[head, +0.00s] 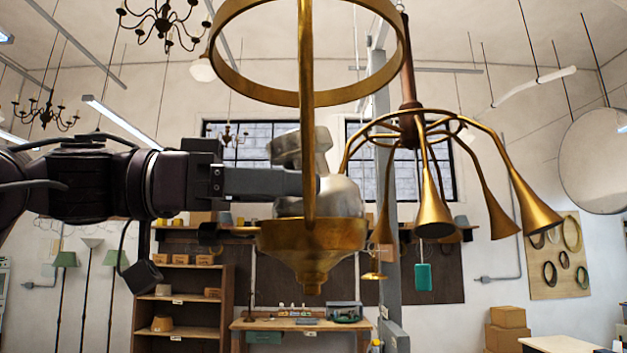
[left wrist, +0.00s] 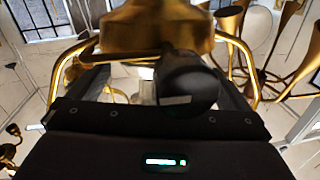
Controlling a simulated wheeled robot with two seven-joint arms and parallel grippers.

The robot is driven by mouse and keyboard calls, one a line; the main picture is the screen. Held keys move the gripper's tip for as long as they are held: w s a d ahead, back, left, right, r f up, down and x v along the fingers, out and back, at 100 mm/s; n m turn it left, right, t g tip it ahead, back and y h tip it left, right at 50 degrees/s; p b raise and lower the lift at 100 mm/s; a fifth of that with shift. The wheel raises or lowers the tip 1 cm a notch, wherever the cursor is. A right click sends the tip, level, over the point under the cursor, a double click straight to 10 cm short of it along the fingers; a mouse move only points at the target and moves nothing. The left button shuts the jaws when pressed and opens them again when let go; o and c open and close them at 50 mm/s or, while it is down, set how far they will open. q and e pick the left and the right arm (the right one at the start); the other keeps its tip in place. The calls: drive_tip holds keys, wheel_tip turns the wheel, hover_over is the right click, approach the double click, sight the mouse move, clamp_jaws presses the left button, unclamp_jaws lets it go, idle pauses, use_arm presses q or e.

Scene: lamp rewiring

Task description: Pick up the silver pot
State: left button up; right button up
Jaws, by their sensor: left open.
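The silver pot (head: 345,196) is a grey, rounded metal body in the middle of the head view. It sits at a brass bowl-shaped fitting (head: 312,245) of a hanging lamp, partly hidden by the lamp's vertical brass rod (head: 307,120). My left gripper (head: 312,184) reaches in from the left at the pot's height, its finger overlapping the pot in the picture. Its jaws are open; I cannot tell whether they touch the pot. In the left wrist view, brass parts (left wrist: 150,35) and a dark rounded shape (left wrist: 188,82) show by the fingers. My right gripper is out of view.
A large brass ring (head: 232,62) surrounds the rod above the gripper. To the right hangs a brass lamp with several trumpet-shaped arms (head: 433,208). A wooden shelf (head: 180,268) and workbench (head: 300,325) stand farther back.

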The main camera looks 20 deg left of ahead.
use_arm(q)
drive_tip(key=shift+x, duration=0.8)
drive_tip(key=shift+d, duration=0.3)
drive_tip(key=shift+a, duration=0.1)
drive_tip(key=shift+s+a, duration=0.1)
drive_tip(key=shift+a, duration=0.05)
drive_tip(key=shift+c, duration=0.8)
drive_tip(key=c, duration=1)
drive_tip(key=shift+c, duration=0.5)
drive_tip(key=shift+r, duration=0.85)
wheel_tip(320, 180, up, 2)
drive_tip(key=b+v, duration=0.2)
drive_tip(key=v, duration=0.3)
drive_tip(key=shift+a+f, duration=0.15)
drive_tip(key=shift+a, duration=0.05)
drive_tip(key=p, duration=0.1)
approach(270, 154)
drive_tip(key=shift+s+a+r, duration=0.1)
drive_tip(key=shift+s+a, duration=0.05)
drive_tip(key=shift+a, duration=1.2)
drive_tip(key=shift+s+a+r, duration=0.15)
drive_tip(key=shift+s+a, duration=0.05)
drive_tip(key=shift+a, duration=1.2)
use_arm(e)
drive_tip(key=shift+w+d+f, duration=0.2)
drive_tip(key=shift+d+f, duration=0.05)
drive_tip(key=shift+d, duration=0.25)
